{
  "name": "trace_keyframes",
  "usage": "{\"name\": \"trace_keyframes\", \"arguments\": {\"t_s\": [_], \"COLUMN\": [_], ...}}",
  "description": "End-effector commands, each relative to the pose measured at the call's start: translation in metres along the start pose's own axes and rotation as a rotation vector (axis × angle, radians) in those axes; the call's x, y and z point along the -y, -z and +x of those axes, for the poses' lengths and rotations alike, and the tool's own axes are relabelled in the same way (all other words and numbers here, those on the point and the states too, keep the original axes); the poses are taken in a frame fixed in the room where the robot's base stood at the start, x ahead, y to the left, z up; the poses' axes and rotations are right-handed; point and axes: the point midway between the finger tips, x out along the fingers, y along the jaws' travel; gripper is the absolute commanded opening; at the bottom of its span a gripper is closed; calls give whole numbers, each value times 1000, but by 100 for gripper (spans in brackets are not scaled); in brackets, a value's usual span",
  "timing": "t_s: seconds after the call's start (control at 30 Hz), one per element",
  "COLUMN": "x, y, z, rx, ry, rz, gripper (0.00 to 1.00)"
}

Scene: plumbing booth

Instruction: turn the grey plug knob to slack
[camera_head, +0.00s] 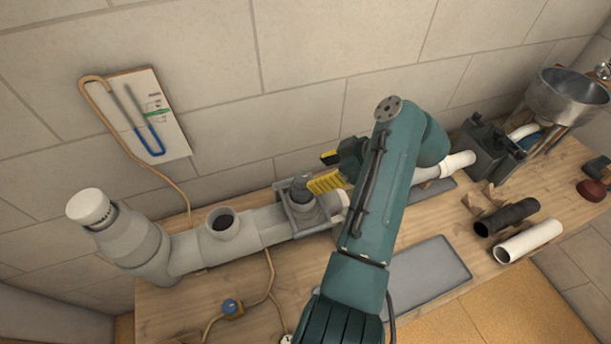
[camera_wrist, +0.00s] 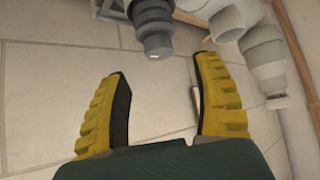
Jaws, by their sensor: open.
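The grey plug knob (camera_head: 301,186) stands up from a bracketed fitting on the grey pipe (camera_head: 262,225), near the middle of the bench. In the wrist view the dark grey knob (camera_wrist: 157,40) shows at the top, just beyond the fingertips and roughly in line with the gap between them. My gripper (camera_head: 321,181) has yellow fingers and is close beside the knob, on its right in the head view. The wrist view shows both fingers (camera_wrist: 163,70) spread apart with nothing between them. Whether a finger touches the knob cannot be told.
An open pipe branch (camera_head: 222,222) and a white-capped riser (camera_head: 90,207) stand left of the knob. A U-tube gauge (camera_head: 145,120) hangs on the wall, its hose running down. A grey tray (camera_head: 430,275), black pipe (camera_head: 507,217) and white pipe (camera_head: 530,242) lie right.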

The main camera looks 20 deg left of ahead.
Motion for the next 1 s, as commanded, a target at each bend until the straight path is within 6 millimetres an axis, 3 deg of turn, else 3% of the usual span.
{"name": "trace_keyframes", "arguments": {"t_s": [0.1,0.2,0.37,0.83,1.0], "x": [0,0,0,0,16], "y": [0,0,-1,0,-31], "z": [-28,-43,-51,-51,-12], "rx": [-1,0,0,0,-2], "ry": [-1,0,3,2,63], "rz": [0,1,1,1,49], "gripper": [66,66,66,66,66]}}
